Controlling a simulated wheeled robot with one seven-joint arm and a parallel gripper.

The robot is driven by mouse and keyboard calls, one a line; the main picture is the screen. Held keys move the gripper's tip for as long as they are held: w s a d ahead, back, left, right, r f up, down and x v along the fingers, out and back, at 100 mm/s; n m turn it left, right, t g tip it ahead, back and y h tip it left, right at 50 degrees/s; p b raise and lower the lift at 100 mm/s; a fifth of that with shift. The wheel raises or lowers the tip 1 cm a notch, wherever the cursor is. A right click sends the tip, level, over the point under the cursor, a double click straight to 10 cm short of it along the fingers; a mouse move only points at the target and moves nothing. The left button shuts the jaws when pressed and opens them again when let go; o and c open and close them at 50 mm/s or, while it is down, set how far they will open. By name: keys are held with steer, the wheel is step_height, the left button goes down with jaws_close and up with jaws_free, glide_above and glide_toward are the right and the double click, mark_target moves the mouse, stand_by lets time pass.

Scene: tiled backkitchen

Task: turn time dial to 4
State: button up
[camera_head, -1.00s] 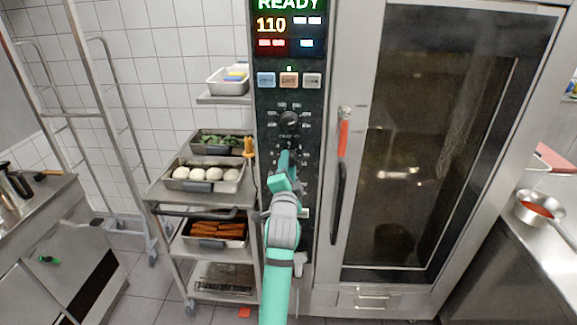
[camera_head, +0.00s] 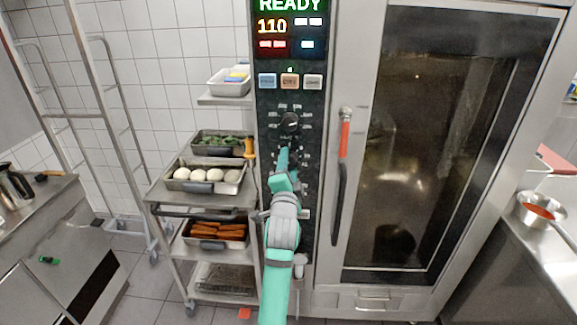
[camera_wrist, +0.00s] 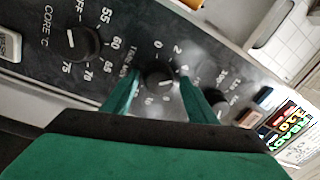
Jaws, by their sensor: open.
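The time dial (camera_wrist: 158,80) is a round dark knob on the black oven panel, marked "TIME MIN", with white numbers around it. In the wrist view it lies between the two green fingers of my gripper (camera_wrist: 157,94). The fingers are open, one on each side; I cannot tell whether they touch the knob. A pale mark shows on the knob's lower right, but its exact number is unclear, and a finger covers part of the scale. In the head view my gripper (camera_head: 284,158) is at the panel below the upper dial and hides the time dial.
The upper dial (camera_head: 290,121) is just above my gripper. The core temperature dial (camera_wrist: 85,42) is at left in the wrist view. The oven door handle (camera_head: 341,175) stands close on the right. A trolley with food trays (camera_head: 205,188) stands close on the left.

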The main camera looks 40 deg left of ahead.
steer(key=r+v, duration=0.1)
steer(key=v, duration=1)
steer(key=shift+f, duration=0.45)
steer(key=shift+w, duration=0.1)
steer(key=s+d+f+n+h, duration=0.2)
steer(key=s+d+f, duration=0.2)
steer(key=d+f, duration=0.45)
steer(key=s+d+f+n+h, duration=0.1)
steer(key=s+d+f, duration=0.3)
steer(key=d+f, duration=0.4)
steer(key=s+d+f+n+h, duration=0.2)
steer(key=s+d+f, duration=0.2)
steer(key=d+f, duration=0.4)
steer(key=s+d+n+h, duration=0.1)
steer(key=s+d, duration=0.3)
steer(key=s, duration=0.5)
steer(key=s+d+f+n+h, duration=0.1)
steer(key=s+d+h, duration=0.1)
steer(key=s+d, duration=0.3)
steer(key=s+d+f+h, duration=0.1)
steer(key=s+d, duration=0.3)
steer(key=s, duration=0.9)
steer(key=shift+d+n+g+h, duration=0.4)
steer(key=shift+h, duration=0.1)
steer(key=shift+s+f, duration=0.1)
steer(key=shift+s, duration=0.05)
